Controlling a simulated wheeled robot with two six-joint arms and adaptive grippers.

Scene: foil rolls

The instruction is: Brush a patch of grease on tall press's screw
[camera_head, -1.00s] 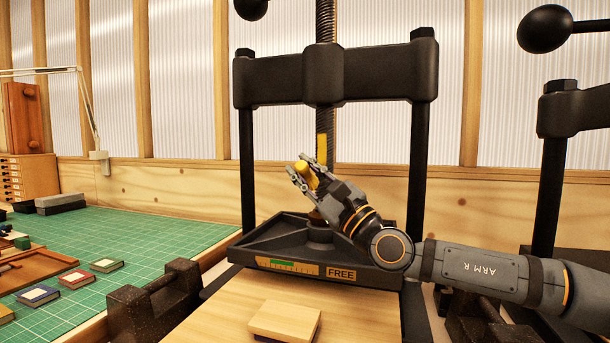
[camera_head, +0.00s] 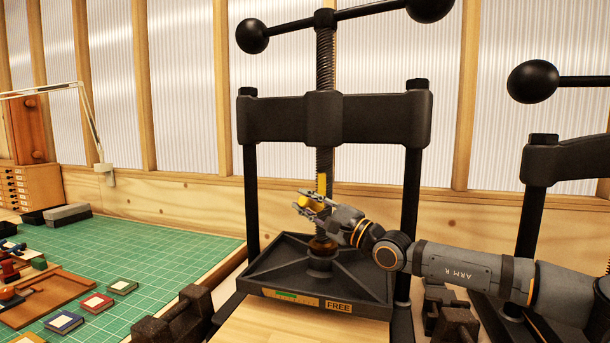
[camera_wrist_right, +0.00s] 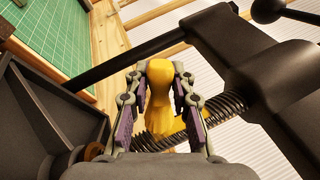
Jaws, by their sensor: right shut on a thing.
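The tall press (camera_head: 385,118) stands in the middle of the head view, with its threaded screw (camera_head: 325,60) upright through the crossbeam. A yellow strip (camera_head: 322,184) shows along the screw below the crossbeam. My right gripper (camera_head: 311,202) is at the lower screw, just under that strip and above the platen (camera_head: 275,262). It is shut on a yellow tool, apparently the brush (camera_wrist_right: 158,78), which stands between the fingers in the wrist view. The screw (camera_wrist_right: 225,108) passes close by there. The brush's tip is hidden, and I cannot tell whether it touches the screw. My left gripper is out of view.
A second press (camera_head: 565,160) stands at the right. A green cutting mat (camera_head: 175,245) with small books (camera_head: 97,303) lies at the left. A dark weight (camera_head: 180,318) stands in front of the press. A label reading FREE (camera_head: 338,306) is on the platen's front.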

